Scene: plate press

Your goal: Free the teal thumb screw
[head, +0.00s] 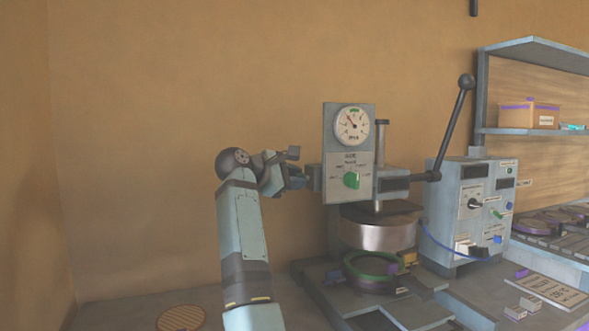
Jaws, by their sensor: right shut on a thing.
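The press (349,113) stands against the wall, with a round gauge (353,125) and a green knob (352,180) on its front. My right gripper (297,168) is at the left side of the press head, beside a small grey block (315,178) that sticks out there. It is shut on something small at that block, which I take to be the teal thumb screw. The screw is hidden by the fingers, and I cannot make out its teal colour or how far it is turned. My left gripper is not in view.
A long black lever (452,125) rises at the press's right. Below the head are a metal cylinder (377,235) and a green ring (372,264). A control box (470,210) and a shelf (535,131) stand to the right. The wall side at left is clear.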

